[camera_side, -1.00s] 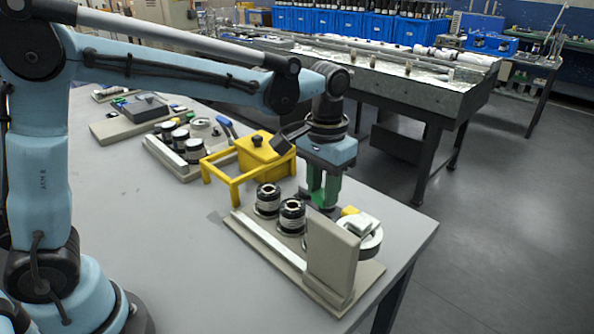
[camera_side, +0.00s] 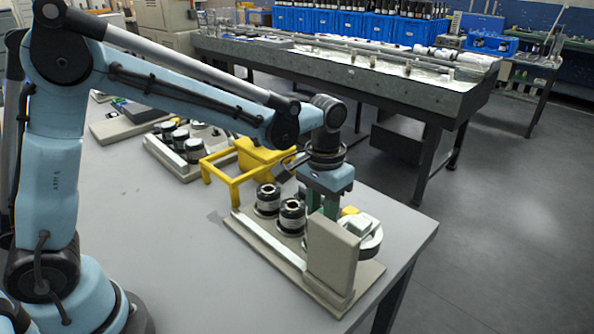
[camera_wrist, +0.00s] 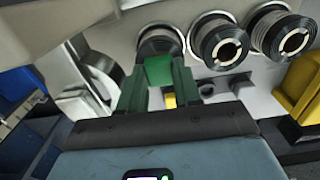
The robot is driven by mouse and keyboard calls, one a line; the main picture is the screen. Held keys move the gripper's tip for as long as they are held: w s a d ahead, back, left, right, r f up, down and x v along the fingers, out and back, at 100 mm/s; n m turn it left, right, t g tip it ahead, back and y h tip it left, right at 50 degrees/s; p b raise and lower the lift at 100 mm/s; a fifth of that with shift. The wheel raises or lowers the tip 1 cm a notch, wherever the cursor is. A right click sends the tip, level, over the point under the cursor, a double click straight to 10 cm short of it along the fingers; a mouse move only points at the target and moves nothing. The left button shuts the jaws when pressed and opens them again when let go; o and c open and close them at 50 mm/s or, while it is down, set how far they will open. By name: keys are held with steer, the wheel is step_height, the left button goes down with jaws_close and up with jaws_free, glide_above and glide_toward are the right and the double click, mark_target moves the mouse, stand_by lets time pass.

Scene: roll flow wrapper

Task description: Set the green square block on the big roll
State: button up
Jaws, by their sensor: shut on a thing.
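My gripper (camera_side: 322,204) has green fingers and points down over the far right part of the near machine. In the wrist view it (camera_wrist: 158,78) is shut on the green square block (camera_wrist: 158,69), which sits between the fingertips. In the side view I cannot tell the block from the green fingers. A broad pale roll (camera_side: 373,244) lies right of the gripper, partly behind an upright beige plate; it also shows in the wrist view (camera_wrist: 97,75). A dark roll (camera_wrist: 160,42) shows just beyond the block in the wrist view; whether they touch is unclear.
Two dark rolls (camera_side: 267,198) (camera_side: 292,215) stand left of the gripper on the beige base (camera_side: 283,256). The upright plate (camera_side: 333,257) stands in front. A yellow frame (camera_side: 222,172) lies behind to the left. The grey tabletop (camera_side: 150,230) is clear at the left front.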

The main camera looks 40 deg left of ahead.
steer(key=o, duration=1.1)
steer(key=shift+r, duration=0.1)
step_height(320, 180, up, 11)
steer(key=s+a+f+t, duration=0.1)
steer(key=s+a+t, duration=0.1)
steer(key=s+a, duration=0.1)
steer(key=s+a+f+t, duration=0.2)
steer(key=s+a, duration=0.1)
steer(key=s, duration=0.2)
steer(key=s+a+f+t, duration=0.2)
steer(key=s+a+t, duration=0.1)
steer(key=s, duration=0.1)
steer(key=shift+a+f, duration=0.2)
steer(key=shift+a, duration=0.05)
